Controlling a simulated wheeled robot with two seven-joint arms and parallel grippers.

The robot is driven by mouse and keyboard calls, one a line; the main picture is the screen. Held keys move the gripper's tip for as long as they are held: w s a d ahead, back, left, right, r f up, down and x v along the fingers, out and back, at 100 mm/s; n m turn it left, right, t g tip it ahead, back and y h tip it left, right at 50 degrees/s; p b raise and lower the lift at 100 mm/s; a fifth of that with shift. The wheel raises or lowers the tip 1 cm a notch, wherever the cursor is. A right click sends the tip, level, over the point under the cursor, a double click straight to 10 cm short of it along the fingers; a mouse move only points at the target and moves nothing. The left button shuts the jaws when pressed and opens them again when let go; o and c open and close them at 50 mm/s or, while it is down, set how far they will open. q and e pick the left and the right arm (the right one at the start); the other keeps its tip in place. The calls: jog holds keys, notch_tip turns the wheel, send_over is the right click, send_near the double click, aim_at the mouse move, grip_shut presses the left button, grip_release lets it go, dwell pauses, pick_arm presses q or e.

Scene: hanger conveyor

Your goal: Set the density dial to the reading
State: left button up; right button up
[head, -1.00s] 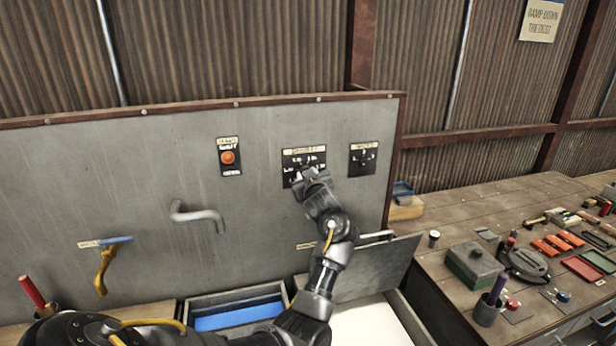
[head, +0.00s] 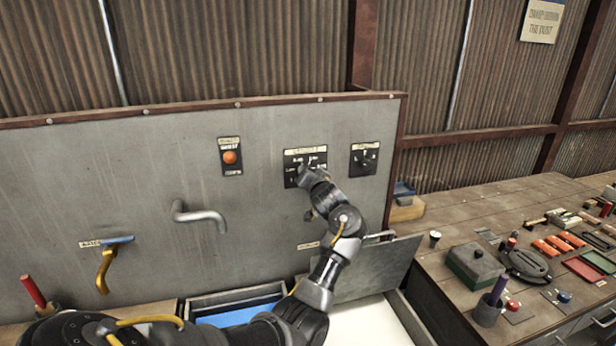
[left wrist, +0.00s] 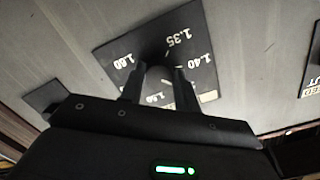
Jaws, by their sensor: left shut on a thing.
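The density dial's black plate (head: 292,165) is on the grey wall panel, with a pale label above it. In the left wrist view the plate (left wrist: 203,78) shows white numbers such as 1.35, 1.40 and 1.60 around a dark knob (left wrist: 153,54). My left gripper (head: 304,172) reaches the dial from below. In the wrist view its two fingers (left wrist: 158,80) are shut on the knob, one on each side. The fingers and shadow hide much of the knob, so I cannot tell where it points. My right gripper is not in view.
A smaller black dial plate (head: 364,158) is to the right, and an orange button (head: 230,157) to the left. A grey bent pipe (head: 200,215) and a yellow-handled lever (head: 105,270) stick out lower left. A raised grey lid (head: 375,268) is below, near my arm.

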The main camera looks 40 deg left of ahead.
pick_arm(q)
jog(key=shift+w+r+m, duration=0.1)
jog(key=shift+r+m, duration=0.25)
jog(key=shift+m, duration=0.85)
jog(key=o, duration=0.8)
jog(key=shift+d, duration=0.15)
jog(key=shift+o, duration=0.8)
jog(key=shift+d, duration=0.1)
jog(key=shift+f, duration=0.1)
jog(key=shift+f, duration=0.1)
jog(key=b+v, duration=0.3)
jog(key=v, duration=0.8)
